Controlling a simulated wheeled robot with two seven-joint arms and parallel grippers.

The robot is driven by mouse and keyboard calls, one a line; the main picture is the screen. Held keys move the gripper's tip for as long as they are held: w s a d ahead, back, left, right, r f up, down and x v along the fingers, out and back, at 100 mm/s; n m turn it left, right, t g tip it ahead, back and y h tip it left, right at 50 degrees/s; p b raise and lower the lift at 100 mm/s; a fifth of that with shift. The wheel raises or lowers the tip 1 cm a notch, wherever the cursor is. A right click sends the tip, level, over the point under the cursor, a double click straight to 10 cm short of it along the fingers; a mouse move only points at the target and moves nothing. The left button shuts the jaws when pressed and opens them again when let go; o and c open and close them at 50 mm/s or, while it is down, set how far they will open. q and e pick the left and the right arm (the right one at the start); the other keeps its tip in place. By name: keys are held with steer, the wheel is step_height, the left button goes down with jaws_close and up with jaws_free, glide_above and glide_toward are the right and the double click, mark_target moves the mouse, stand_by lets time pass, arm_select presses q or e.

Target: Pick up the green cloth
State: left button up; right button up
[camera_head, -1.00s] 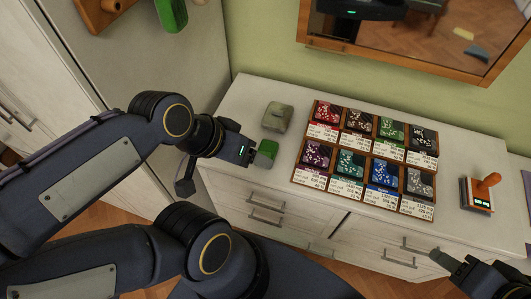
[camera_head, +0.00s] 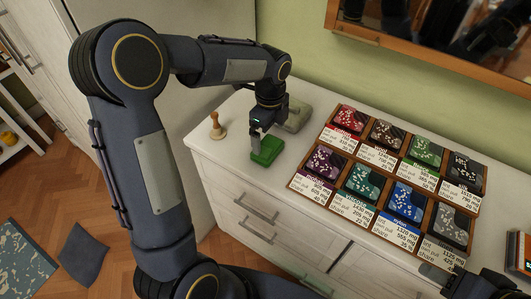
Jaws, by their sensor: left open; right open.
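The green cloth (camera_head: 267,151), a small folded bright green piece, lies on the white dresser near its left end. My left gripper (camera_head: 257,147) points down at it from above, with its open fingers at the cloth's left and back side. The gripper hides part of the cloth's back edge, and I cannot tell whether the fingers touch it. My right gripper (camera_head: 440,277) is at the bottom right, open and empty near the dresser's front, partly cut off by the frame.
A grey-green block-like item (camera_head: 297,117) lies just behind the cloth. A wooden-handled stamp (camera_head: 216,127) stands to the left. An orange device (camera_head: 523,246) is at the right edge. A wood-framed mirror (camera_head: 360,33) hangs behind.

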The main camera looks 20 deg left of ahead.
mark_target(268, 147)
arm_select(q)
step_height(268, 147, down, 6)
steer(key=shift+s+a+f, duration=0.1)
steer(key=shift+s+a, duration=0.05)
steer(key=c, duration=0.7)
steer(key=shift+c, duration=0.2)
steer(key=shift+r, duration=0.2)
steer(key=shift+r, duration=0.5)
steer(key=s+r, duration=0.1)
steer(key=r, duration=0.1)
steer(key=s+r, duration=0.2)
steer(key=r, duration=0.1)
steer(key=s+d+r, duration=0.1)
steer(key=r, duration=0.1)
steer(key=shift+s+r, duration=0.35)
steer(key=shift+r, duration=0.05)
steer(key=s+d+r, duration=0.1)
steer(key=s+r, duration=0.3)
steer(key=s, duration=0.5)
steer(key=shift+d, duration=0.4)
